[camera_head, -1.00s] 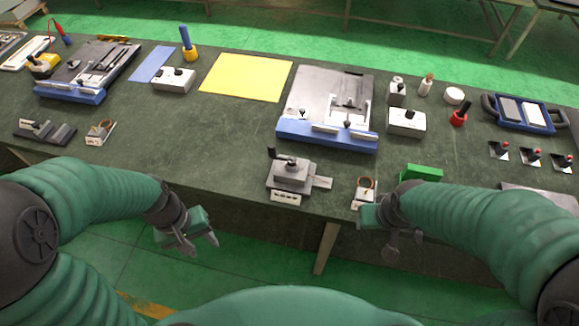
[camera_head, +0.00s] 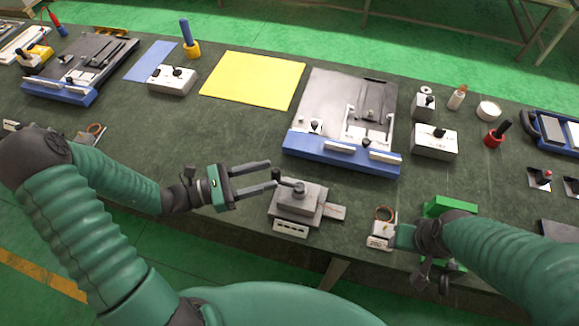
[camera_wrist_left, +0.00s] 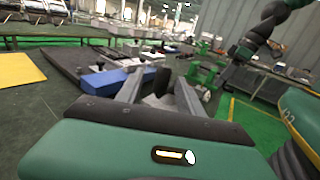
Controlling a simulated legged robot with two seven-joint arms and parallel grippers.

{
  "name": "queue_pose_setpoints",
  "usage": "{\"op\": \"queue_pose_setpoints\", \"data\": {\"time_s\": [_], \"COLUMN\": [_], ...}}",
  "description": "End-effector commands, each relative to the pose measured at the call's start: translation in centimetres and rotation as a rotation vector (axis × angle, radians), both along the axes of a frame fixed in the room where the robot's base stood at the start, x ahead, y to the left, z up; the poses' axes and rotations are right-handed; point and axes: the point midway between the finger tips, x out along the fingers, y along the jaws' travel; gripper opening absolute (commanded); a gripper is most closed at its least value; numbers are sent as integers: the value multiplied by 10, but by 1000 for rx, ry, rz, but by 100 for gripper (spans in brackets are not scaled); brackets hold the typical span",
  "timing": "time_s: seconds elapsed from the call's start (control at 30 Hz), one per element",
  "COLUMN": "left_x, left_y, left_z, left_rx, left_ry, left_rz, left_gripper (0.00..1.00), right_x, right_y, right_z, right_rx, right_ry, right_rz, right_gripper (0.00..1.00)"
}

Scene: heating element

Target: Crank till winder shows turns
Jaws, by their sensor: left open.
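The winder (camera_head: 298,203) is a grey metal block with a dark crank knob on its upper left and a white counter plate (camera_head: 291,228) on its front. The counter's reading is too small to tell. It stands near the front edge of the bench. My left gripper (camera_head: 270,175) is open, its two fingers pointing right at the crank (camera_head: 290,184), with the nearer fingertip close to the knob. I cannot tell if they touch. In the left wrist view the open fingers (camera_wrist_left: 155,90) show, partly covering what lies ahead. My right gripper (camera_head: 432,277) hangs at the front edge, its jaws unclear.
A blue-edged fixture (camera_head: 343,150) stands behind the winder. A small coil block (camera_head: 382,228) and a green block (camera_head: 449,206) are to its right, near my right arm. A yellow sheet (camera_head: 252,80) lies flat behind.

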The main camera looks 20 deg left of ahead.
Motion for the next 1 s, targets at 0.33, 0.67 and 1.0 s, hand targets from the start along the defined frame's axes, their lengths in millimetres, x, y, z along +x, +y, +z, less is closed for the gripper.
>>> {"op": "queue_pose_setpoints", "data": {"time_s": [0.33, 0.67, 1.0], "left_x": [32, 34, 35], "left_y": [-55, -58, -57], "left_z": [0, 0, -1], "left_rx": [0, 2, 2], "left_ry": [1, 1, 1], "left_rz": [-2, -1, 0], "left_gripper": [44, 40, 0], "right_x": [0, 0, 0], "right_y": [0, 0, 0], "right_z": [1, 1, 1], "right_rx": [0, 0, 0], "right_ry": [0, 0, 0], "right_rz": [0, 0, 0], "right_gripper": [44, 44, 44]}}
